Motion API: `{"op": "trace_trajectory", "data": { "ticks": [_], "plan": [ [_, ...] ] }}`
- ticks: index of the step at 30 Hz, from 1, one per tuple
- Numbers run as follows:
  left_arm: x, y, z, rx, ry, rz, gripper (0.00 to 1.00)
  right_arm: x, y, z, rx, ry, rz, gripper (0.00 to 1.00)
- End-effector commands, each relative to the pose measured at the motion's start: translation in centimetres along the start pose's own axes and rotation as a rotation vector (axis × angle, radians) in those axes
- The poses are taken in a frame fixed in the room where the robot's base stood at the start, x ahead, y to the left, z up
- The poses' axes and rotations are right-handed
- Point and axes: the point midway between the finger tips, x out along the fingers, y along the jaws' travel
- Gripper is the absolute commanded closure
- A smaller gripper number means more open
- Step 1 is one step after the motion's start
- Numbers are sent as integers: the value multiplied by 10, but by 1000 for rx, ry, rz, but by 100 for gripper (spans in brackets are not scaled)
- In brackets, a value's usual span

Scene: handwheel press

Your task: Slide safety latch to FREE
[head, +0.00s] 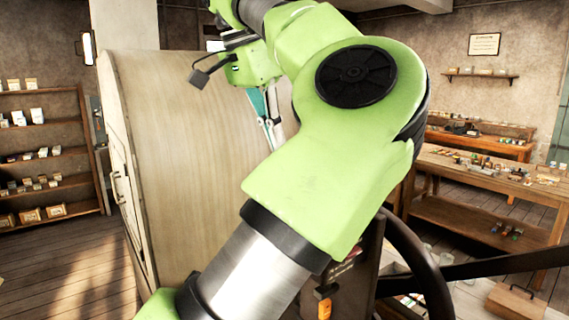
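I cannot make out the safety latch or a FREE marking; my green arm covers much of the middle of the view. A dark panel (345,268) with small lettering shows just right of the arm, with a small orange piece (325,308) low on it; I cannot tell what that piece is. Part of a dark handwheel (418,258) curves out at lower right. My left gripper (270,134) points down in front of a large beige curved body, partly hidden behind my arm. Its finger opening is unclear. My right gripper is not in view.
The large beige curved body (190,150) fills the left middle, with a handle on its left side. Shelves (45,131) with small boxes stand at far left. A wooden workbench (490,178) with small items stands at right. Wooden floor (70,265) is open at lower left.

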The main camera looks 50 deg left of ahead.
Motion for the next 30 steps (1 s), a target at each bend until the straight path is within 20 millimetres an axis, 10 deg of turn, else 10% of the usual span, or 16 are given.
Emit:
{"op": "trace_trajectory", "data": {
  "ticks": [30],
  "plan": [
    [-25, 0, -1, 1, 0, 1, 100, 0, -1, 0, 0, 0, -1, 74]
  ]
}}
